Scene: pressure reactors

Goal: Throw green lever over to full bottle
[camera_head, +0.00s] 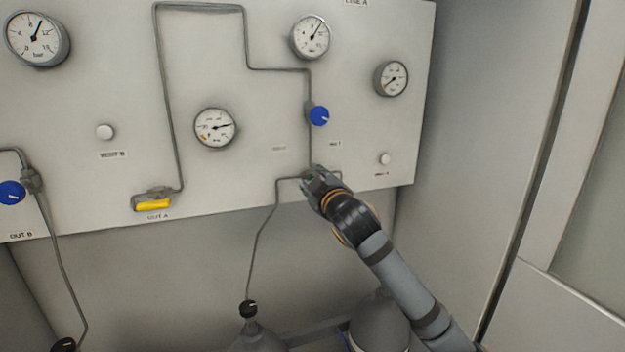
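My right gripper (316,180) is at the lower right of the panel, where thin pipes meet. A small bit of green, likely the green lever (310,178), shows at its fingertips. The fingers hide most of the lever, so its direction and whether the fingers are closed on it cannot be told. A grey bottle (257,341) with a black valve (249,308) stands below, joined by a pipe to this spot. A second grey bottle (380,322) stands to the right, partly behind my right arm. Which bottle is full cannot be told. My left gripper is out of view.
The white panel (250,165) carries several gauges, a blue knob (319,116) above my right gripper, a white button (385,158) to its right and a yellow lever (153,204) to the left. Another blue knob (11,192) is at the far left. A side wall (470,130) stands at the right.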

